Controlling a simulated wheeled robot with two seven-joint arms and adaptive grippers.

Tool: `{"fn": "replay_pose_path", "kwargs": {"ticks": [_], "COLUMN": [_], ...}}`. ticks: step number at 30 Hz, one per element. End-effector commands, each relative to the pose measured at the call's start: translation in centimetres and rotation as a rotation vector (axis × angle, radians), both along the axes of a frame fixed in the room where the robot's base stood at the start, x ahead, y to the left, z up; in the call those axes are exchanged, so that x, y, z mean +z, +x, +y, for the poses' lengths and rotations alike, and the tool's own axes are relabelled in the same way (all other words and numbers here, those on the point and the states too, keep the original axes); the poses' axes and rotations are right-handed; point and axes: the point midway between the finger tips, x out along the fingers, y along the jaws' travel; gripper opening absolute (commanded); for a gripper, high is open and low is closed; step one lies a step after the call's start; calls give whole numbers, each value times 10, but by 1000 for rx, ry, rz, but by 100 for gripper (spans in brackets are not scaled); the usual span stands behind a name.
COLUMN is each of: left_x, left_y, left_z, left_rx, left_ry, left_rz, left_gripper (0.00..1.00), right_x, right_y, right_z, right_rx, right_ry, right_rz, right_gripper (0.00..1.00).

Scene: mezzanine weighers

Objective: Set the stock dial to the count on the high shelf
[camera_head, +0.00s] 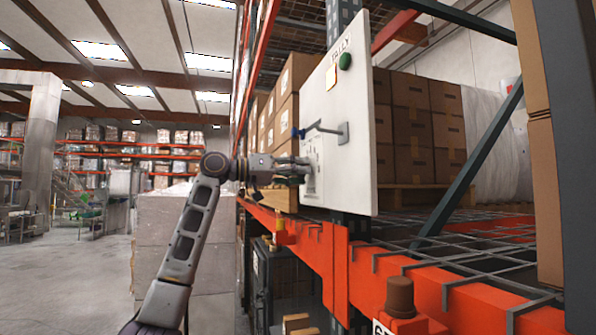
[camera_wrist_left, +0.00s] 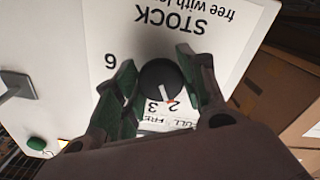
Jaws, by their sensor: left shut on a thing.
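A white panel marked TALLY (camera_head: 338,95) stands upright at the rack's front. In the left wrist view, the black stock dial (camera_wrist_left: 158,76) sits on this panel (camera_wrist_left: 60,30), under the word STOCK. Its pale, red-tipped pointer is toward the printed 2 and 3 in that view; the exact setting is unclear. A 6-like numeral is at the dial's left. My left gripper (camera_head: 304,170) is at the panel's lower left edge, its fingers (camera_wrist_left: 158,82) shut on the dial from both sides. Brown cartons (camera_head: 415,125) on the shelf are partly hidden by the panel. My right gripper is out of view.
A green knob (camera_head: 345,62) and a grey lever (camera_head: 325,129) are on the panel. An orange beam (camera_head: 440,283) and wire decking run along the right. A brown cylinder (camera_head: 399,297) stands on an orange block. Open floor lies at the left.

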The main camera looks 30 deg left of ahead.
Motion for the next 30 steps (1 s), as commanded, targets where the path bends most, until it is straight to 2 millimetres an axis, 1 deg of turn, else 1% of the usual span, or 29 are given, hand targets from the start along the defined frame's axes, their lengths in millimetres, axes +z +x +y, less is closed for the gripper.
{"fn": "replay_pose_path", "kwargs": {"ticks": [16,17,21,22,30], "left_x": [1,1,1,1,0], "left_y": [0,0,0,0,0], "left_z": [1,1,1,1,0], "left_rx": [2,2,1,1,1], "left_ry": [-32,-32,-31,-31,-31], "left_rz": [23,23,23,23,24], "left_gripper": [17,42,60,62,62], "right_x": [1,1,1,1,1], "right_y": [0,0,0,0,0], "right_z": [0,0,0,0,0], "right_rx": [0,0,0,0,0], "right_ry": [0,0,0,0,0], "right_rz": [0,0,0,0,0], "right_gripper": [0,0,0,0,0]}}
